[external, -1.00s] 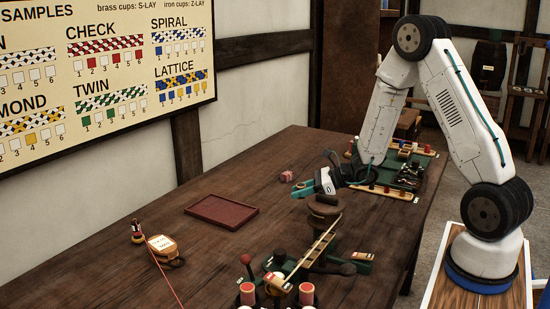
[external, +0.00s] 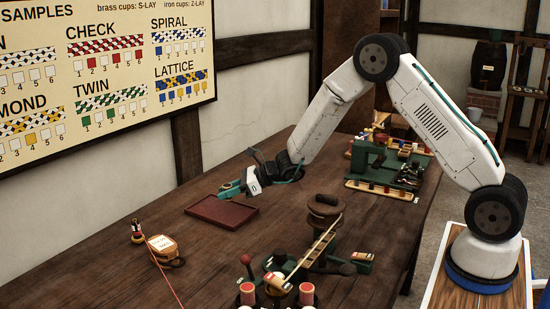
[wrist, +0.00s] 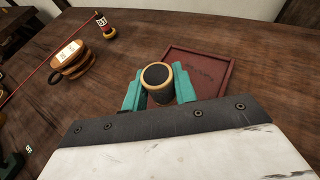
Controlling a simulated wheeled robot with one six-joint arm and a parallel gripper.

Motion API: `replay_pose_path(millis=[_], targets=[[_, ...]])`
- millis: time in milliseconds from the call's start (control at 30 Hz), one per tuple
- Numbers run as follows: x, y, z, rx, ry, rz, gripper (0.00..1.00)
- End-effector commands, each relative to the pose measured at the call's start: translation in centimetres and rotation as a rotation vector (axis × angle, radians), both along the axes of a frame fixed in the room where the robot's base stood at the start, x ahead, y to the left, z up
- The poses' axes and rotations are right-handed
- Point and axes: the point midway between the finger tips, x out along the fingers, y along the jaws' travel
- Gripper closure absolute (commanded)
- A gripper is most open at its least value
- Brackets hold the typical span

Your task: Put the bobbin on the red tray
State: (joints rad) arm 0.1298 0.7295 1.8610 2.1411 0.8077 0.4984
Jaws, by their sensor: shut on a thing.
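The bobbin (wrist: 157,83) is a small wooden spool with a dark round centre, seen end-on in the wrist view. My gripper (wrist: 158,92) has teal fingers on both sides of it and is shut on it. The red tray (wrist: 222,64) lies flat on the table just beyond and right of the bobbin in the wrist view. The bobbin is largely hidden by the fingers there. The tray's visible floor is bare apart from faint lettering.
A dark round-topped stand (external: 324,208) and a green braiding fixture (external: 345,264) are to the right. A green rack (external: 385,165) sits at the back. The table around the tray is clear.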

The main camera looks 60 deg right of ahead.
Motion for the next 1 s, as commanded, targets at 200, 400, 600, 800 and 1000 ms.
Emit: replay_pose_path(millis=[200,400,600,800,1000], targets=[[0.0,0.0,-1.8,0.001,0.001,0.0,0.94],[0.0,0.0,-4.5,0.0,0.001,0.0,0.94],[0.0,0.0,-4.7,0.0,-0.001,0.0,0.94],[0.0,0.0,-4.9,0.0,-0.002,0.0,0.67],[0.0,0.0,-4.9,0.0,-0.001,0.0,0.5]])
